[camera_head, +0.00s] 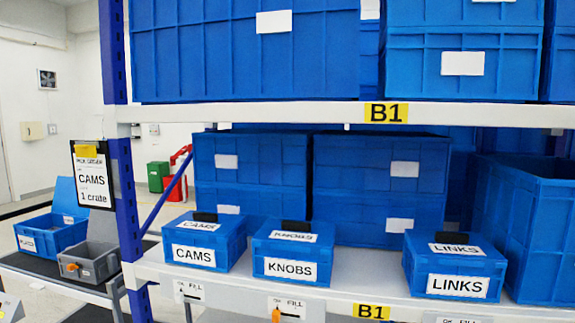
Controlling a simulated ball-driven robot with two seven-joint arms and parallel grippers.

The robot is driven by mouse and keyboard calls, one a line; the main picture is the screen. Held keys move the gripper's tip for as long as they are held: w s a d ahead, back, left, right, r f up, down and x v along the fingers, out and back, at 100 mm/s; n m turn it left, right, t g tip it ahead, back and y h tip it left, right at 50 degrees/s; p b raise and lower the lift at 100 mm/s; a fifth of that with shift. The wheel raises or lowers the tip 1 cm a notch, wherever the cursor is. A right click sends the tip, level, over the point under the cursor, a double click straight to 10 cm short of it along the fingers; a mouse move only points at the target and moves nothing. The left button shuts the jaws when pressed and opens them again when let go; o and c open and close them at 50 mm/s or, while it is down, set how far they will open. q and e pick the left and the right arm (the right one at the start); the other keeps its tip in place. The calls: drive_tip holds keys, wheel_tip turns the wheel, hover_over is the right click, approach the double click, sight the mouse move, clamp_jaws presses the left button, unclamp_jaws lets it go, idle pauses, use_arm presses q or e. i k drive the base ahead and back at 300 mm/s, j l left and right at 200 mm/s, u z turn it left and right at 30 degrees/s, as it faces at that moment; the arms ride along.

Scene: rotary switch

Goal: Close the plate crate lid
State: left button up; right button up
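The plate crate (62,238) is a small blue box on the dark-topped side table at the left. The small label on its front is hard to read but looks like the plate label. Its blue lid (65,193) appears raised upright at the back, so the crate looks open. A small white label shows near its back right side. What lies inside is too small to tell.
A grey open box (90,262) with an orange part stands right of the plate crate. A clipboard (93,175) reading CAMS, 1 crate hangs by the blue post (125,200). Shut CAMS (205,240), KNOBS (290,253) and LINKS (455,267) boxes line the shelf.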

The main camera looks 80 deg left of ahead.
sight(65, 201)
drive_tip(key=u, duration=0.45)
drive_tip(key=j+u, duration=0.15)
drive_tip(key=u, duration=0.25)
drive_tip(key=j+u, duration=0.1)
drive_tip(key=u, duration=0.35)
drive_tip(key=k+j+u, duration=0.1)
drive_tip(key=u, duration=0.75)
drive_tip(key=j+u, duration=0.15)
drive_tip(key=u, duration=0.3)
drive_tip(key=i+j+u, duration=0.15)
drive_tip(key=u, duration=0.25)
drive_tip(key=i+j+u, duration=0.2)
drive_tip(key=j+u, duration=0.15)
drive_tip(key=i+j+u, duration=0.15)
drive_tip(key=u, duration=0.25)
drive_tip(key=i, duration=0.05)
